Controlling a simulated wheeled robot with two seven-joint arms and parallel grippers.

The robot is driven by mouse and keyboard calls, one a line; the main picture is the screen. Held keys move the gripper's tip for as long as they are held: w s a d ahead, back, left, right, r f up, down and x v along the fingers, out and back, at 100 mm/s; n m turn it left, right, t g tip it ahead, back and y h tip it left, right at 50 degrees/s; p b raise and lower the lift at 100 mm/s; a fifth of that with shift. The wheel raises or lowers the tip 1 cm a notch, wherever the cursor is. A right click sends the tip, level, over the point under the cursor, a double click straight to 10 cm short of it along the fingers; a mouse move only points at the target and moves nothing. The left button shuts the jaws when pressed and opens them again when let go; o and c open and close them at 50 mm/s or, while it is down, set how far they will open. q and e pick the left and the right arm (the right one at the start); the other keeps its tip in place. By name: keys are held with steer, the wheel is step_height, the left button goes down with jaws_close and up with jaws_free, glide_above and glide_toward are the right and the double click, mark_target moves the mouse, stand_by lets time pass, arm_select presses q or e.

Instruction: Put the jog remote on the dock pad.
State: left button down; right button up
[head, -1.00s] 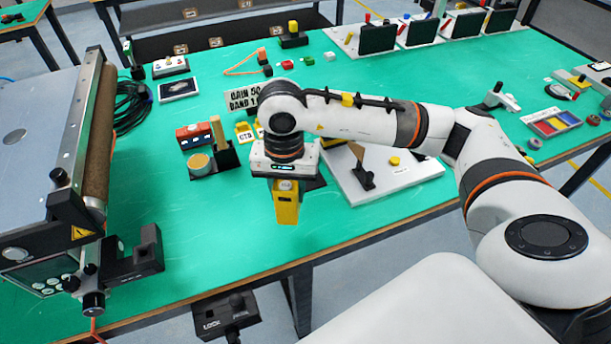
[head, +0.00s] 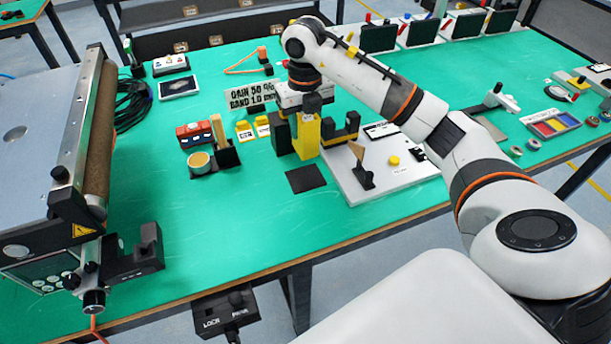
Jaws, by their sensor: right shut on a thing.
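My right gripper (head: 306,116) points down and is shut on the yellow jog remote (head: 307,138). The remote hangs upright below the gripper's white body, with its upper part hidden by the gripper. A flat dark square, which looks like the dock pad (head: 306,178), lies bare on the green table, nearer the front edge than the remote. The remote is behind the pad in the picture; I cannot tell whether its lower end touches anything. My left gripper is not in view.
A white board (head: 400,178) with a yellow button stands right of the pad. A black holder with a wooden piece (head: 217,130) and a round-topped pot (head: 200,161) are to its left. A grey roller machine (head: 35,140) fills the left side. Green table is clear in front.

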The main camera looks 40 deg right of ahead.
steer(key=shift+d+f, duration=0.1)
steer(key=shift+f, duration=0.35)
steer(key=shift+m, duration=0.3)
step_height(320, 180, down, 9)
steer(key=shift+r+p, duration=0.1)
steer(key=shift+p, duration=0.65)
steer(key=shift+f, duration=0.25)
steer(key=o, duration=1.2)
